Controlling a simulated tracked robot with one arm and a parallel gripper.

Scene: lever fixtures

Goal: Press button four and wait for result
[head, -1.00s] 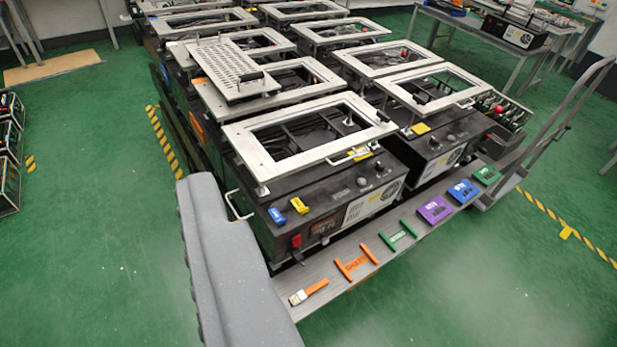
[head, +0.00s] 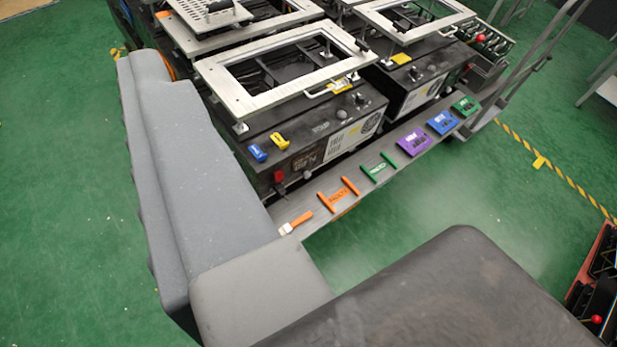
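No button marked four can be made out. The nearest black box (head: 316,127) has small knobs, labels and a red part (head: 279,176) on its front face, too small to read. A blue piece (head: 258,153) and a yellow piece (head: 280,141) sit on its top near the left corner. My gripper is not in view. My grey arm link (head: 190,160) runs down the left, and a dark part of mine (head: 450,290) covers the lower right.
A grey ledge (head: 292,214) in front of the boxes holds an orange-tipped stick, an orange and a green H-shaped piece (head: 379,168), and purple, blue and green blocks (head: 466,105). A red-edged rack (head: 597,270) stands at the right edge. Green floor is clear at left.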

